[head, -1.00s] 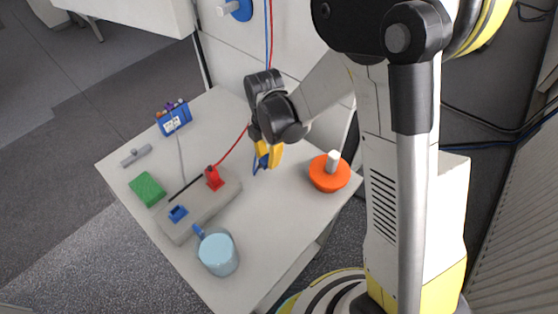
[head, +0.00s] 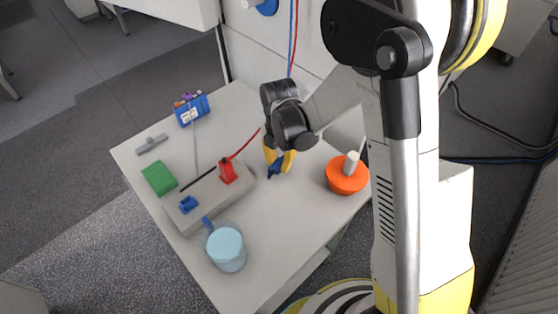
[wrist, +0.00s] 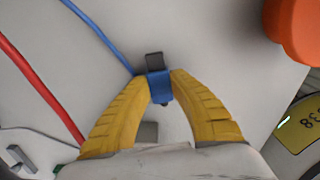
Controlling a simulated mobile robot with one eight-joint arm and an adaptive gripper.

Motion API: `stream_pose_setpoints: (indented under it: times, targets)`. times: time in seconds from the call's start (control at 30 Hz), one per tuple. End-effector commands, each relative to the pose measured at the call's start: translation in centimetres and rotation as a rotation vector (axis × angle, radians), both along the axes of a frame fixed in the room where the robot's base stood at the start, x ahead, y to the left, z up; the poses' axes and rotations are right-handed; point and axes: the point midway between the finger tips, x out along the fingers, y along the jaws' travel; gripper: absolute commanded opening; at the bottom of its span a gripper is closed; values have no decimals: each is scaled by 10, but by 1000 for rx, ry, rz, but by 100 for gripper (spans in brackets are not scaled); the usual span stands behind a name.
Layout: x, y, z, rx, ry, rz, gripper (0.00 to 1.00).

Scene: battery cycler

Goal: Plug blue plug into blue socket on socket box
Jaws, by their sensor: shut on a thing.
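My gripper (head: 279,163) has yellow fingers shut on the blue plug (wrist: 159,86), seen between the fingertips in the wrist view. The plug also shows below the fingers in the head view (head: 277,171), over the white table, to the right of the socket box. A blue cable (wrist: 98,35) runs from the plug. The grey socket box (head: 207,200) lies on the table with the blue socket (head: 188,204) at its left end. A red plug (head: 227,171) stands at its right end with a red cable. Whether the blue plug touches the table cannot be told.
A light-blue mug (head: 226,249) stands in front of the socket box. A green block (head: 159,178), a grey pipe-like part (head: 152,144) and a blue box (head: 191,110) with small items lie at the left and back.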

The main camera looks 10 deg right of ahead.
Motion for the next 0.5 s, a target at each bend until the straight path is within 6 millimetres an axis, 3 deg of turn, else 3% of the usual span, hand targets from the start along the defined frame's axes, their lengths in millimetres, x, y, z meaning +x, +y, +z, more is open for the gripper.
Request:
stream_pose_setpoints:
  times: [0.37, 0.4, 0.47, 0.5]
  targets:
    - [0, 0, -6, 0, 0, 0, 0]
    - [0, 0, -6, 0, 0, 0, 27]
    - [0, 0, -6, 0, 0, 0, 46]
    - [0, 0, -6, 0, 0, 0, 46]
